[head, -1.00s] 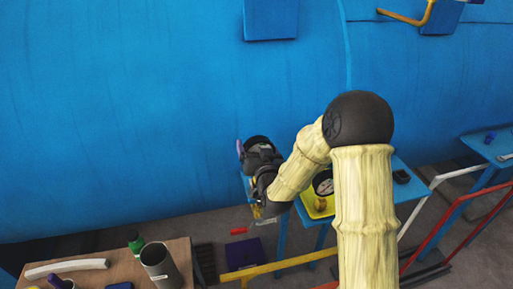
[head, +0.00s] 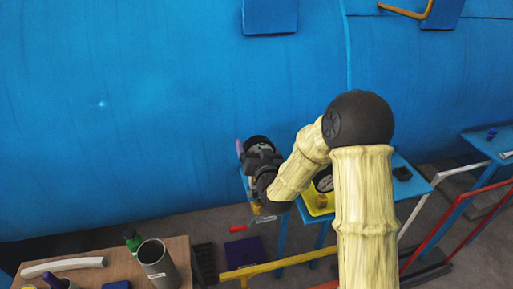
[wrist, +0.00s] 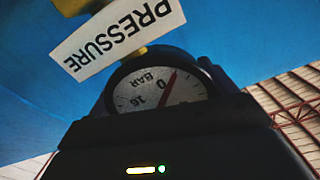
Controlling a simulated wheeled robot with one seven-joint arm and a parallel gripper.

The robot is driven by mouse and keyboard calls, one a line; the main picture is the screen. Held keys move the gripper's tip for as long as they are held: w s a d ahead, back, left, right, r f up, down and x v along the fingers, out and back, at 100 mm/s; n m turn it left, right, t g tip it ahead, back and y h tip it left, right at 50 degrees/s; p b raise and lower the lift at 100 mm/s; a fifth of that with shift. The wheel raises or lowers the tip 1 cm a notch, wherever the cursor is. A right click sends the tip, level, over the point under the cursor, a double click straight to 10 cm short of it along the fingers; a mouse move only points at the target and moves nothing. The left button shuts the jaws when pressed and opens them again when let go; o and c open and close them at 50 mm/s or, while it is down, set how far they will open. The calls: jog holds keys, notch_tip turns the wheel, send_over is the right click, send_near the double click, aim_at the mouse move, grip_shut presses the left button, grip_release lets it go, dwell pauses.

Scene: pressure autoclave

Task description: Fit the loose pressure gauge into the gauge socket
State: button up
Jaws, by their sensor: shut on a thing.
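My gripper (head: 263,162) is shut on a dark, round-cased pressure gauge (head: 257,142) in front of the blue vessel. In the wrist view the gauge (wrist: 160,88) has a pale dial with a red needle, "BAR", 0 and 16, upside down in the picture. A white "PRESSURE" label (wrist: 115,38) overlaps the view of the gauge's yellow stem area. A yellow fitting (wrist: 75,6) shows beyond the label. It cannot be told whether the stem touches the socket; the gripper body hides the lower part of the dial.
A second dial gauge (head: 324,181) is at a yellow tray (head: 318,209) on the blue table, partly behind my arm. A wooden table (head: 190,262) holds a grey cup (head: 158,265) and a green-capped bottle (head: 132,240). Yellow and red rails (head: 275,264) cross the front.

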jog(key=shift+w+f+b, duration=0.1)
jog(key=shift+f+b, duration=1)
jog(key=shift+b, duration=0.1)
jog(key=shift+f, duration=0.15)
jog(key=o, duration=1.2)
jog(key=shift+s+f, duration=0.1)
jog(key=shift+s, duration=0.2)
jog(key=b+v, duration=0.6)
jog(key=v, duration=0.2)
jog(key=shift+s+d+b, duration=0.2)
jog(key=shift+s+b, duration=0.15)
jog(key=shift+b, duration=0.05)
jog(key=shift+b, duration=0.5)
